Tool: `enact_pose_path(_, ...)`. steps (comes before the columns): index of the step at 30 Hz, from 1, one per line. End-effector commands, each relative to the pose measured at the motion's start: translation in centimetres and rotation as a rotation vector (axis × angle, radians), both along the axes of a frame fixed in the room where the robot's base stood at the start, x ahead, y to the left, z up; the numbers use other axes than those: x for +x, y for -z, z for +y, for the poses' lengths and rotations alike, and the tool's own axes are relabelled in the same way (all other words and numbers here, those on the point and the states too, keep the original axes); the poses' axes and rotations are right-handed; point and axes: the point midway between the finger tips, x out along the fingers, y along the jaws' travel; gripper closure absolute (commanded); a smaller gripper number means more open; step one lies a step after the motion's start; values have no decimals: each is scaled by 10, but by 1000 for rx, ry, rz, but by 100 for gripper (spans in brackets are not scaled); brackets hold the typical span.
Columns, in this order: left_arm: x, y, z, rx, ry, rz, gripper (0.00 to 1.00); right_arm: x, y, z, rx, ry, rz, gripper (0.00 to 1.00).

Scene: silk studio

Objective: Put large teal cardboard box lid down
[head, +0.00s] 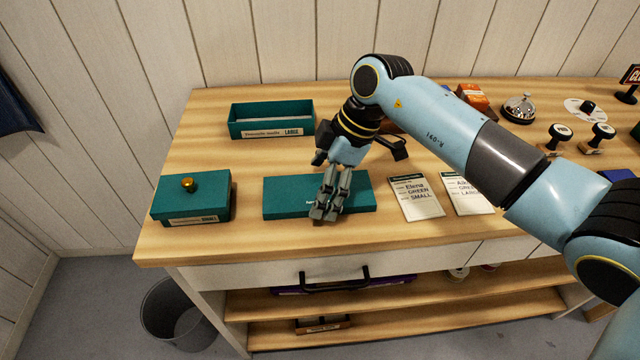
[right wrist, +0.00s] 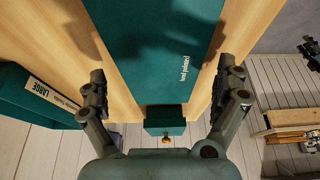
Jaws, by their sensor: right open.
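The large teal cardboard lid (head: 285,198) lies flat on the wooden worktop near its front edge. It also shows in the right wrist view (right wrist: 160,65), with printed lettering on its top. My right gripper (head: 328,212) is over the lid, pointing down. In the right wrist view its two fingers (right wrist: 164,92) are spread apart, with the lid between and beyond them; contact cannot be told. The open teal box labelled LARGE (head: 270,131) stands behind the lid, without a cover. My left gripper is not in view.
A small teal box with a gold knob (head: 190,203) stands left of the lid. Two order cards (head: 416,197) lie to its right. A bell (head: 519,107) and stamps (head: 598,137) stand farther right. Bare worktop lies between the small box and the lid.

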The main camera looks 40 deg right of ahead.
Motion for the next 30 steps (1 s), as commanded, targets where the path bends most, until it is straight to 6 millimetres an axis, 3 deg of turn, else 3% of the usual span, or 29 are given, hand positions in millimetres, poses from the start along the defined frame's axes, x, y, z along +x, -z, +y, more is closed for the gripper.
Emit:
enact_pose_path(9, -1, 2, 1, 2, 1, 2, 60, -13, -62, -24, -7, -4, -4, 0)
enact_pose_path(15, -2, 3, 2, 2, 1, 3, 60, -20, -94, -34, -5, -2, -2, 0)
enact_pose_path(21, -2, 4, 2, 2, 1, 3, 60, -23, -105, -37, -2, -1, 1, 0)
enact_pose_path(30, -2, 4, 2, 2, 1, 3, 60, -23, -105, -37, -1, -1, 1, 0)
